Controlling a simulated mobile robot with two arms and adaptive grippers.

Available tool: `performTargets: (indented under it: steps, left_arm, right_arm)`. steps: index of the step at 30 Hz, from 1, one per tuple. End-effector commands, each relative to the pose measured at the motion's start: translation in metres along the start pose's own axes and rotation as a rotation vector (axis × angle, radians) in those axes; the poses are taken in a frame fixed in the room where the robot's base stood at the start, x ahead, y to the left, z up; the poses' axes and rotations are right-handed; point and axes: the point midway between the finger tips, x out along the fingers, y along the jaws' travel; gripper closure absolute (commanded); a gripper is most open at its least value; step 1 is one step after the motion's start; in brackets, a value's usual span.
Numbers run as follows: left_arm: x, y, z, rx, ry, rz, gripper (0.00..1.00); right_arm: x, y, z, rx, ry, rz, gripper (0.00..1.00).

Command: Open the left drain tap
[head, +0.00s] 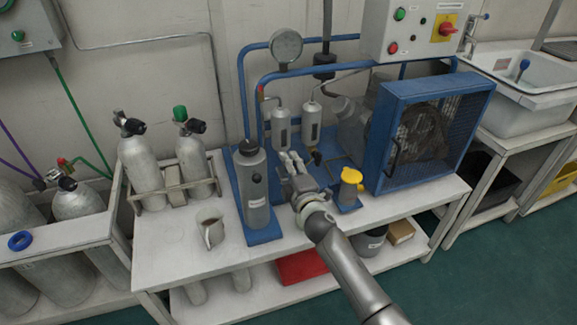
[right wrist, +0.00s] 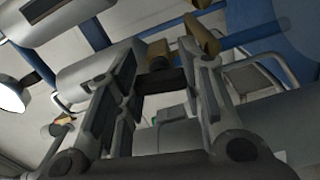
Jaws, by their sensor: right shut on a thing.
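Two grey separator cylinders stand on the blue compressor frame, the left one (head: 282,127) and the right one (head: 312,122). My right gripper (head: 290,162) is at the lower end of the left separator, where its drain tap is hidden by the fingers in the head view. In the right wrist view the gripper (right wrist: 160,72) has its fingers on both sides of a dark bar, which looks like the left drain tap (right wrist: 165,80). It is shut on it. A dark tap (head: 316,157) under the right separator is uncovered. My left gripper is out of view.
A tall grey filter cylinder (head: 251,185) stands close left of the gripper. A yellow-topped container (head: 351,186) and the blue fan guard (head: 436,125) are to the right. Space in front of the bench is free.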

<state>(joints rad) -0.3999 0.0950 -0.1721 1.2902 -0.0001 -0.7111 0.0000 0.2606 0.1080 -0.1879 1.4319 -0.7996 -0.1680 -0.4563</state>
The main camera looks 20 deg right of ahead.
Motion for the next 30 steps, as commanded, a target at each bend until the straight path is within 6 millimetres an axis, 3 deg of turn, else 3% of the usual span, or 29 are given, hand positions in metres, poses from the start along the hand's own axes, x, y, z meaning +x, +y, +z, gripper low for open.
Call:
performTargets:
  steps: [14, 15, 20, 30]
  left_arm:
    - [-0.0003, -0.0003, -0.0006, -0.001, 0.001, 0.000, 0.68]
    - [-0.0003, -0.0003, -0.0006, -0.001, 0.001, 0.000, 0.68]
    - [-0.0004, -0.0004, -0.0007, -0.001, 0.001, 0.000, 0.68]
    - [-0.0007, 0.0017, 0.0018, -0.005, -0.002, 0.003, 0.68]
  right_arm:
    - [-0.0005, -0.0018, 0.0002, -0.014, -0.001, -0.003, 0.88]
    - [-0.0005, -0.0019, 0.0002, -0.014, -0.001, -0.003, 0.61]
    - [-0.0003, -0.0013, 0.0002, -0.013, 0.000, -0.002, 0.41]
    - [-0.0014, -0.0005, 0.0001, -0.013, 0.000, -0.001, 0.41]
